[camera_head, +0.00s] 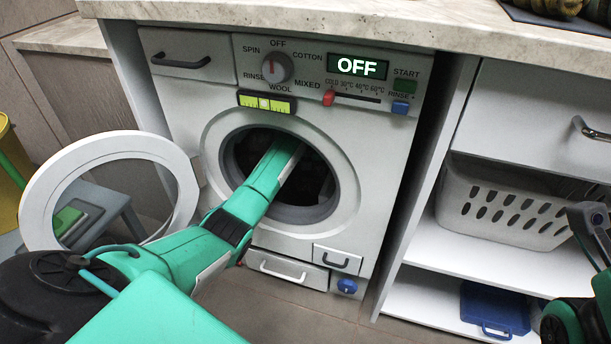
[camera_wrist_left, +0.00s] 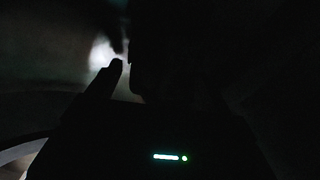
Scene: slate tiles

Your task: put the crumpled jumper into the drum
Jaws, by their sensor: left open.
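The drum (camera_head: 316,188) of the white washing machine is open at the front and dark inside. My left arm reaches through its round opening. The end of the arm is hidden inside the drum in the head view. In the left wrist view my left gripper (camera_wrist_left: 124,72) shows as a dark outline, open, against a small pale patch. I cannot make out the crumpled jumper in either view; whether it lies in the dark of the drum, I cannot tell.
The round door (camera_head: 186,183) stands swung open to the left, close to my left arm. The machine's display (camera_head: 358,67) reads OFF. A worktop (camera_head: 400,20) overhangs the machine.

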